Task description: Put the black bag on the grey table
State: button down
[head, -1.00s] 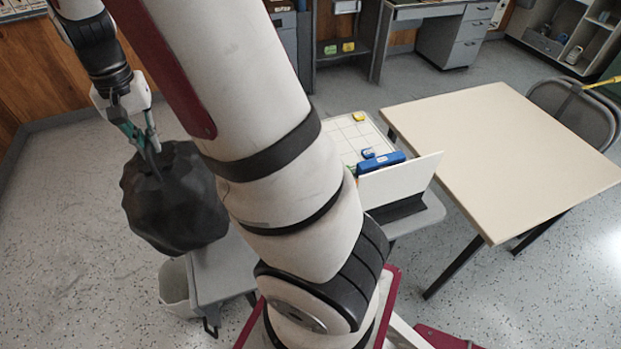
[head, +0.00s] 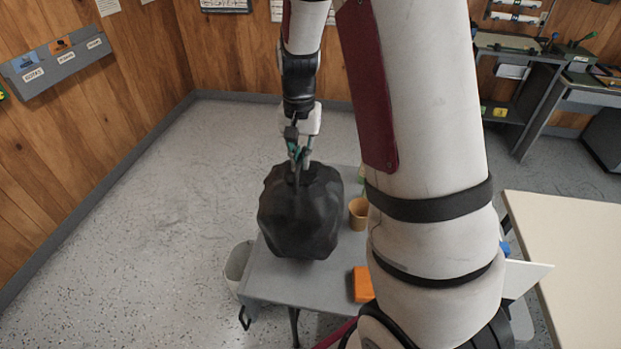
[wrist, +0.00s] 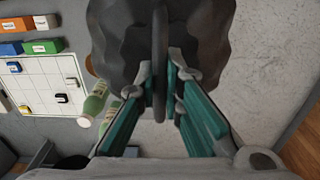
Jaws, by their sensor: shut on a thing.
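The black bag (head: 300,220) is a dark, lumpy sack with a strap at its top. My gripper (head: 299,167) is shut on this strap from above, and the bag hangs upright below it. In the wrist view the bag (wrist: 207,42) fills the top middle, with its strap between the teal fingers of my gripper (wrist: 162,85). The grey table (head: 275,280) lies under and behind the bag in the head view. I cannot tell whether the bag's bottom touches the tabletop. The bag and my arm hide much of the table.
A tan cup (head: 358,214) stands close to the bag's right, and an orange block (head: 363,284) lies nearer. A pale bin (head: 237,264) stands at the table's left. A cream table (head: 575,245) is at right. The wrist view shows a green bottle (wrist: 95,102) and gridded board (wrist: 45,88).

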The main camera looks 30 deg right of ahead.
aim_at(301, 177)
jog(key=shift+f+p, duration=0.35)
jog(key=shift+f, duration=2.65)
jog(key=c, duration=1.7)
grip_release()
